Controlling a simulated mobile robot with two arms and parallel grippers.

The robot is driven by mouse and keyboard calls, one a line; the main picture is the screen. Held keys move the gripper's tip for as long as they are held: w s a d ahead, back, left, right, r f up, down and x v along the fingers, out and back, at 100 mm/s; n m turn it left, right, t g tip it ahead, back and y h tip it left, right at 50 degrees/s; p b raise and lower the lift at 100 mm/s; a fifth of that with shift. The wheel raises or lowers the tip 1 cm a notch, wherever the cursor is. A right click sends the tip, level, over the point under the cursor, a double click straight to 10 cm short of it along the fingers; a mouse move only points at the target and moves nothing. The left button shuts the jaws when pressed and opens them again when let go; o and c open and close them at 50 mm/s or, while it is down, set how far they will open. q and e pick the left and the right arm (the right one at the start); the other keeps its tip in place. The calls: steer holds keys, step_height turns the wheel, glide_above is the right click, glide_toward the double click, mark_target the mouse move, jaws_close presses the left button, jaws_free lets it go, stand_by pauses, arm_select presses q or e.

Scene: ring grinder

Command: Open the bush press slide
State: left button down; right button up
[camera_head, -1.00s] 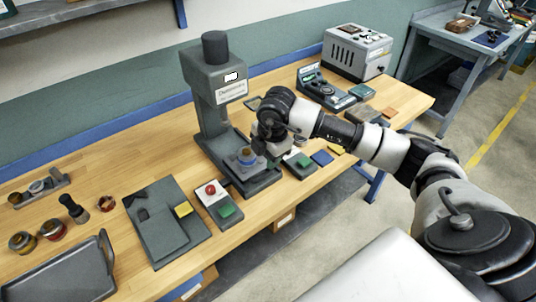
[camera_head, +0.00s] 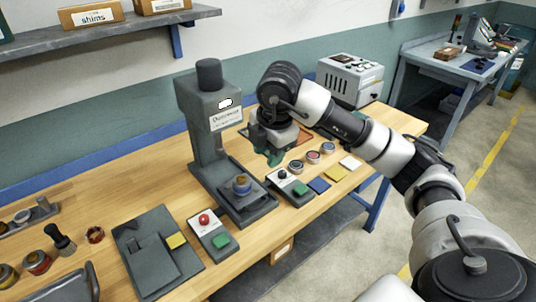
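The grey bush press (camera_head: 207,110) stands on the wooden bench, with a tall column and a labelled head. Its slide (camera_head: 250,207) is a dark plate at the base, and its front part lies out in front of the column. A small brass and blue round part (camera_head: 241,185) sits on the slide. My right gripper (camera_head: 274,157) is above the bench, right of the press head and up from the slide, apart from it. I see nothing held in it, but its finger gap is unclear. My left gripper is not in view.
A control box with red and green buttons (camera_head: 209,229) stands left of the slide. Another small control box (camera_head: 290,187) is right of it, with round dishes and coloured pads beyond. A dark grey fixture (camera_head: 157,264) lies at the front left.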

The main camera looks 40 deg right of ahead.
steer(key=shift+c, duration=1.1)
steer(key=a+f+n+y, duration=0.2)
steer(key=a+f+y, duration=0.1)
steer(key=a+f, duration=0.1)
steer(key=a+f+n+t+y, duration=0.1)
steer(key=a+f+n+y, duration=0.2)
steer(key=a+f+y, duration=0.1)
steer(key=shift+s+a+f+y+b, duration=0.1)
steer(key=shift+a+f+y+b, duration=0.2)
steer(key=shift+a+f, duration=0.15)
steer(key=shift+c, duration=0.3)
steer(key=m+t+h+b, duration=0.1)
steer(key=m+t+h, duration=0.45)
steer(key=t, duration=0.75)
glide_toward(259, 206)
steer(key=shift+h, duration=0.45)
steer(key=w, duration=0.3)
steer(key=w+f+p, duration=0.1)
steer(key=w, duration=0.2)
steer(key=w+a+p, duration=0.1)
steer(key=w, duration=0.2)
steer(key=shift+w+f, duration=0.25)
steer(key=shift+f, duration=0.1)
steer(key=shift+w+a+f, duration=0.1)
steer(key=shift+w+f, duration=0.1)
steer(key=shift+w, duration=0.3)
